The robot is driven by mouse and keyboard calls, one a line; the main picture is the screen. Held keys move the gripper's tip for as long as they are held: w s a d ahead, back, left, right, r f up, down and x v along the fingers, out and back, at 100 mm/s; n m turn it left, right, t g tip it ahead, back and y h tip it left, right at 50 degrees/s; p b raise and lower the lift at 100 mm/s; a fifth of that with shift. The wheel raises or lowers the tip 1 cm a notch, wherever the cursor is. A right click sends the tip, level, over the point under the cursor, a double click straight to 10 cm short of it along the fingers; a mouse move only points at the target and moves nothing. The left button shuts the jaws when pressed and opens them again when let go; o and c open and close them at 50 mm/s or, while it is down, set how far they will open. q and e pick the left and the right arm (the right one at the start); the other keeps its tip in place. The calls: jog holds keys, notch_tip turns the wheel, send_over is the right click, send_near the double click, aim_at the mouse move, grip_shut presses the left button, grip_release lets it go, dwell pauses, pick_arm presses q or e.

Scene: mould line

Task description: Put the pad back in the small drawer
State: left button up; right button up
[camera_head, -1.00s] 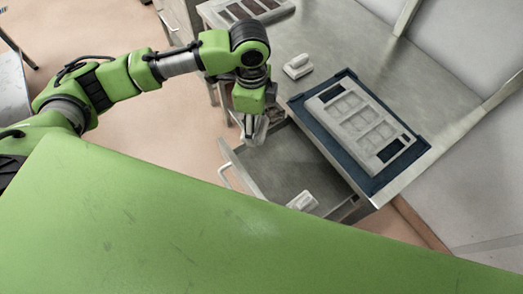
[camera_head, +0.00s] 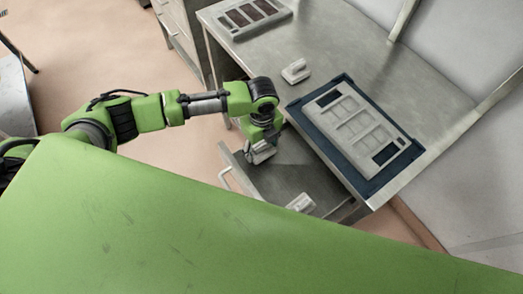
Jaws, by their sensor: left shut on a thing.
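The small drawer (camera_head: 290,178) is pulled open under the steel table. My left gripper (camera_head: 262,154) points down over the far left part of the open drawer. It is shut on a small pale grey thing, which looks like the pad; the fingers largely hide it, and I cannot tell whether it touches the drawer floor. A white block with a handle-like top (camera_head: 301,202) lies in the drawer's near part, partly cut off by my green body. My right gripper is not in view.
A similar white block (camera_head: 296,71) stands on the steel table (camera_head: 385,62). A dark blue tray (camera_head: 327,152) at the table's near edge holds a grey mould plate (camera_head: 388,128). Another mould plate (camera_head: 277,13) lies at the table's far left. The drawer's middle is clear.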

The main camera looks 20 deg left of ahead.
aim_at(262, 152)
pick_arm(q)
notch_tip(262, 152, down, 2)
jog(key=shift+s+f, duration=0.1)
jog(key=shift+f, duration=0.55)
jog(key=shift+f, duration=0.1)
jog(key=o, duration=1)
notch_tip(262, 152, up, 12)
jog(key=shift+r+b, duration=0.15)
jog(key=shift+b, duration=0.4)
